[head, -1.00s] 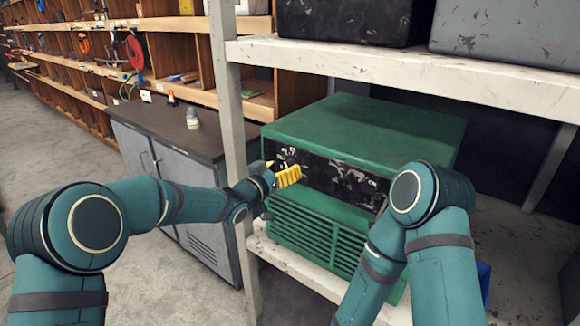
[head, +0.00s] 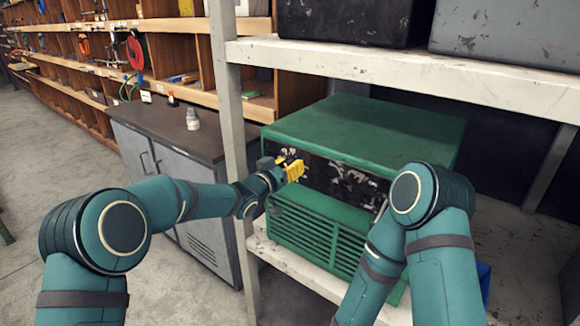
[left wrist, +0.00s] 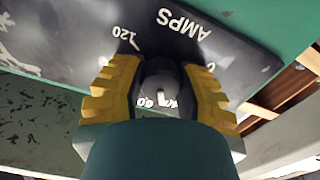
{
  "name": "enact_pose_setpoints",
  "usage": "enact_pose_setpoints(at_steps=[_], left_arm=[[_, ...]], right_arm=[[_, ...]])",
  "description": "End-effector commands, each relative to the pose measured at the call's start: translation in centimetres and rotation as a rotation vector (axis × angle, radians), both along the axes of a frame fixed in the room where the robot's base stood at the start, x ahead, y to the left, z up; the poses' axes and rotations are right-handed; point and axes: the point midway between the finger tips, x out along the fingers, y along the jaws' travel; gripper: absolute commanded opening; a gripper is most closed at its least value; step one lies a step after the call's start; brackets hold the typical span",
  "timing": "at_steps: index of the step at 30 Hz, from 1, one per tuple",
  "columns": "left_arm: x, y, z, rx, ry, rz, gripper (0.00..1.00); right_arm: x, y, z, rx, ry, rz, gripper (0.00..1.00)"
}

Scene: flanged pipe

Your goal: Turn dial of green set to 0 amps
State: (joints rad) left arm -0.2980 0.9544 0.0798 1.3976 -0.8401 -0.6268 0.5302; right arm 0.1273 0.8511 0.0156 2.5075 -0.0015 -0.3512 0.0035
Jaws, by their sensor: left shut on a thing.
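The green set (head: 360,135) is a green box with a dark, worn front panel (head: 335,178), standing on a shelf. My left gripper (head: 288,168) is at the left part of that panel. In the left wrist view its yellow fingers (left wrist: 160,88) are shut on the dark round dial (left wrist: 160,78), one on each side. The panel around the dial shows the markings "AMPS" and "120"; other numbers are partly hidden by the fingers. A white mark shows on the dial's near side.
A white shelf board (head: 420,75) with dark bins (head: 350,20) runs above the set. A shelf post (head: 232,130) stands just left of it. A grey cabinet (head: 185,175) with a small bottle (head: 192,119) is further left.

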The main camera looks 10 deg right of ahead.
Motion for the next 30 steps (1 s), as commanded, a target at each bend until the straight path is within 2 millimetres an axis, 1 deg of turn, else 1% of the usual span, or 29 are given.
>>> enact_pose_setpoints(at_steps=[5, 11, 21, 30], left_arm=[[0.0, 0.0, 0.1, -0.020, 0.020, 0.000, 0.00], [0.1, 0.1, 0.2, -0.078, 0.091, 0.001, 0.00], [0.1, 0.1, 0.2, -0.272, 0.316, 0.001, 0.00], [0.2, 0.2, 0.0, -0.458, 0.532, 0.000, 0.00]], right_arm=[[0.0, 0.0, 0.3, 0.000, 0.001, 0.000, 0.00], [-0.2, 0.0, 1.0, 0.001, 0.004, 0.000, 0.00], [-0.3, 0.0, 2.5, 0.001, 0.007, 0.001, 0.00], [-0.1, 0.0, 2.8, 0.001, 0.003, -0.003, 0.00]])
